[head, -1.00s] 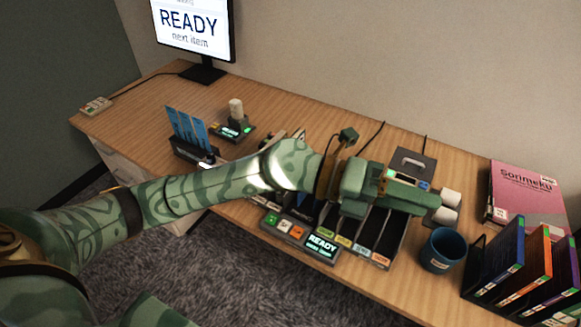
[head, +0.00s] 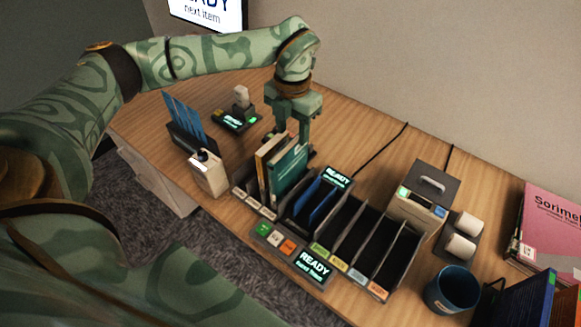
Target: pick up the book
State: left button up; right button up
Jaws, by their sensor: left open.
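A green book (head: 289,171) stands upright beside a tan-spined book (head: 268,158) in a holder at the left end of the sorter. My left gripper (head: 292,131) points down just above and behind the top of the green book, jaws apart. I cannot tell whether the fingers straddle the book or touch it; the books hide part of them. Blue books (head: 318,200) stand in the slot to the right. Several other books stand at the lower right, including a dark blue one (head: 520,300). My right gripper is out of view.
The dark sorter slots (head: 372,240) right of the blue books look empty. A button panel (head: 290,252) lies in front. A blue mug (head: 452,289), a grey box (head: 425,195) and white rolls (head: 462,238) stand on the right.

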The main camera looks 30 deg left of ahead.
aim_at(293, 146)
pick_arm(q)
jog(key=f, duration=0.5)
jog(key=shift+w+b, duration=0.25)
jog(key=shift+b, duration=0.1)
jog(key=shift+s+f, duration=0.1)
jog(key=shift+f, duration=0.05)
jog(key=f, duration=0.1)
jog(key=f+b, duration=0.1)
jog(key=f, duration=0.2)
jog(key=shift+s+a+f, duration=0.35)
jog(key=shift+a+f, duration=0.05)
jog(key=shift+f, duration=0.2)
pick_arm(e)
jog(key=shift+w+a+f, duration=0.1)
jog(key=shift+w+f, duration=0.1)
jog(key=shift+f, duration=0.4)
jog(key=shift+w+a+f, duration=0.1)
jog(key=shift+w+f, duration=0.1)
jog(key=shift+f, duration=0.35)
pick_arm(q)
jog(key=shift+r, duration=0.1)
grip_shut()
